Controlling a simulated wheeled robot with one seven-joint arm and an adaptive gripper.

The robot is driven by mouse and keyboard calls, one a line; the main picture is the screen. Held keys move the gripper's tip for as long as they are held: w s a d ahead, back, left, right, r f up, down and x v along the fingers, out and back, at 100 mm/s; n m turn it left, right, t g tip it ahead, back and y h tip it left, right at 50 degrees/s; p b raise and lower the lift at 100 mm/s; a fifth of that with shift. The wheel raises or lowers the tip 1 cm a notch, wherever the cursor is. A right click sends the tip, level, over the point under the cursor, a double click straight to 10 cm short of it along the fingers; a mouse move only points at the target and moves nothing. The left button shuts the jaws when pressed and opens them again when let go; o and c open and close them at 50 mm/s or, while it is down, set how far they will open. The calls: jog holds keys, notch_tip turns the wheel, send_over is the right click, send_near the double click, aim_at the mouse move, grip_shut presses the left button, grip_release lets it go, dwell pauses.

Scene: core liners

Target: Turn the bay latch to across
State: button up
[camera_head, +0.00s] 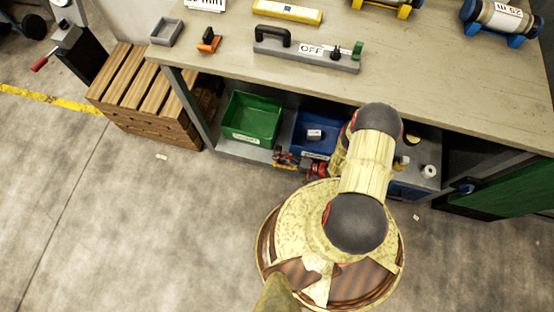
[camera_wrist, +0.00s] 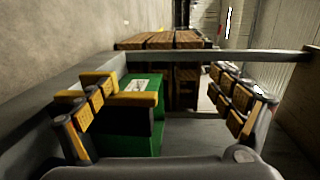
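I cannot tell for certain which part is the bay latch. A dark blue round knob (camera_head: 464,188) sits below the bench top at the right, by a dark green panel. On the bench, a grey bar marked OFF (camera_head: 311,49) carries a black handle and a small green knob. A small orange block with a black top (camera_head: 208,40) stands to its left.
The bench top (camera_head: 420,80) overhangs the shelf. The green bin (camera_head: 252,117) and a blue bin (camera_head: 314,134) stand on that shelf. A wooden crate (camera_head: 150,137) is at the left. The front floor is clear.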

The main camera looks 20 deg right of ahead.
jog(key=shift+r, duration=0.65)
jog(key=shift+c, duration=1.3)
jog(key=shift+a, duration=0.1)
jog(key=c, duration=0.8)
jog(key=shift+c, duration=0.3)
